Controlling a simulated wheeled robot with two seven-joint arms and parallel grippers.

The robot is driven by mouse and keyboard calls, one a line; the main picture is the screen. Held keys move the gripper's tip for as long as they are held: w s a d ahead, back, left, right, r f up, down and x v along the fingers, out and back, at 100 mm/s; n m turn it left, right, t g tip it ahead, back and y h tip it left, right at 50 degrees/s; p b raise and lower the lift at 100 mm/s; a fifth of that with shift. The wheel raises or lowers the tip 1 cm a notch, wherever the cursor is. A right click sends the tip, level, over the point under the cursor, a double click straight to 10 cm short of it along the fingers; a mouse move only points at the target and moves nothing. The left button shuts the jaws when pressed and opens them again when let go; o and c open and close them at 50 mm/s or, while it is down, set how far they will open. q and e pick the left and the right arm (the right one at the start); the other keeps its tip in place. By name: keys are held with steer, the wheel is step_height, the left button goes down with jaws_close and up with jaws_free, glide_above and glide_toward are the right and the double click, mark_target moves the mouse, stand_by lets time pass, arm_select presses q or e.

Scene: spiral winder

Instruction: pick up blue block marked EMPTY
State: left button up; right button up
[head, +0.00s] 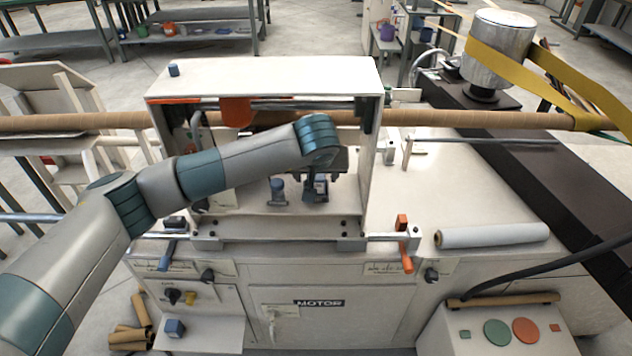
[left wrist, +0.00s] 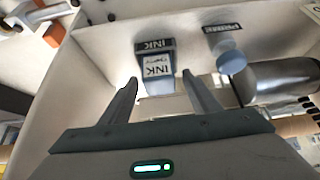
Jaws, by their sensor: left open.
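In the head view this block (head: 322,184) is partly hidden by my left gripper (head: 315,196). In the left wrist view, my left gripper (left wrist: 160,77) is open, its fingers to either side of the block's near end, with no visible grip on it. Other small blue blocks sit on the housing top (head: 174,70) and on the low shelf at lower left (head: 175,328). My right gripper is out of view.
A blue-topped round item (left wrist: 230,61) stands right of the block in the left wrist view, beside a grey metal cylinder (left wrist: 285,80). The white housing (head: 265,75) rises over the bay, with side walls close by.

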arm_select(q)
steer(key=shift+c, duration=0.7)
steer(key=c, duration=1)
steer(key=shift+c, duration=0.2)
steer(key=shift+r, duration=0.15)
